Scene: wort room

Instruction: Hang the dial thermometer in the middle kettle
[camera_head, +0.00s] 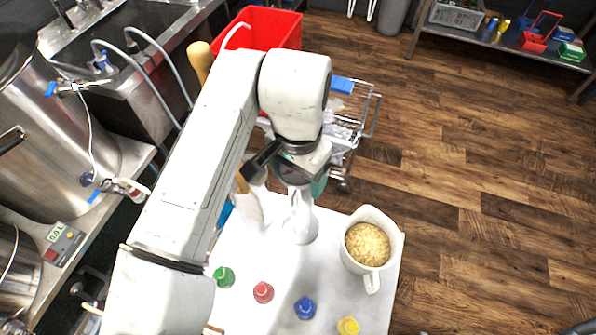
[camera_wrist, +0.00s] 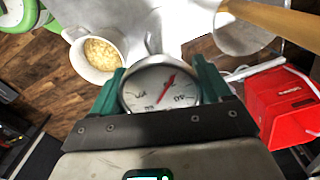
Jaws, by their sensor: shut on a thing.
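My gripper (camera_wrist: 161,72) is shut on the dial thermometer (camera_wrist: 158,88). Its round white face with a red needle sits between the teal fingers in the wrist view. In the head view my gripper (camera_head: 312,182) is above the white table, and my own arm hides most of the thermometer. A large steel kettle (camera_head: 45,165) stands on the counter at the left, well apart from my gripper. Part of another steel vessel (camera_head: 18,268) shows at the lower left edge. I cannot tell which kettle is the middle one.
The white table (camera_head: 250,318) bears a white jug (camera_head: 386,222) of grain and several small coloured bottles. A red bin (camera_head: 272,28), a wire cart (camera_head: 368,112) and a steel sink (camera_head: 150,72) stand behind. A volume display box (camera_head: 63,243) sits near the kettle. Wooden floor at right is clear.

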